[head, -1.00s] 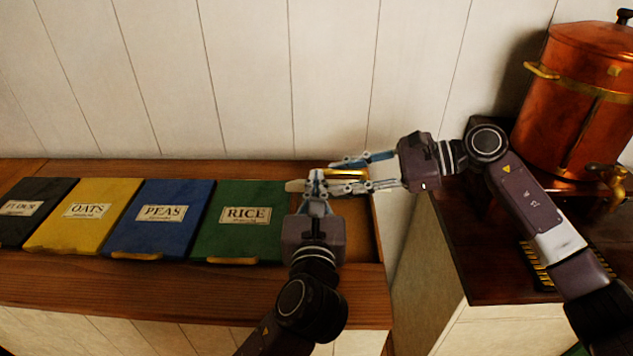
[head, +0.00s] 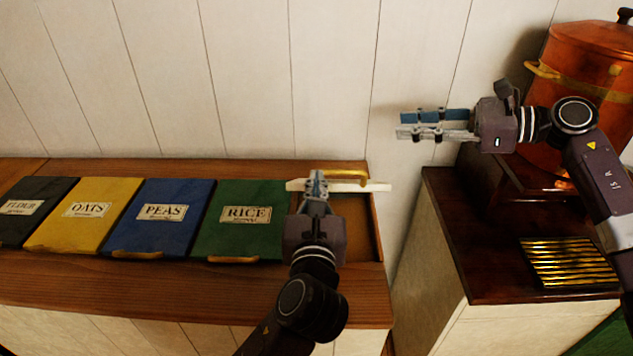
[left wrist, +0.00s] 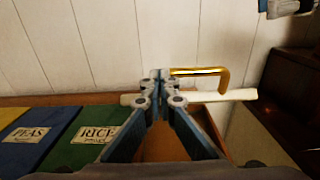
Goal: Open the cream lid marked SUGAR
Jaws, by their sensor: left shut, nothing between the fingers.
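The cream lid (head: 377,187) is raised and seen edge-on as a thin pale strip over the rightmost compartment (head: 364,231), whose brown inside shows. Its brass handle (head: 348,173) sticks up behind that edge; the SUGAR label is not visible. The lid also shows in the left wrist view (left wrist: 235,96), with its handle (left wrist: 222,76). My left gripper (head: 317,176) is shut and empty, its tips at the lid's edge left of centre; I cannot tell whether they touch. My right gripper (head: 402,125) is empty, its fingers apart, up and right of the lid.
Closed lids marked RICE (head: 238,230), PEAS (head: 160,225), OATS (head: 85,220) and a dark one (head: 30,215) lie to the left. A plank wall (head: 250,80) stands behind. A copper urn (head: 585,75) on a dark counter (head: 470,250) stands right, with a brass grate (head: 570,262).

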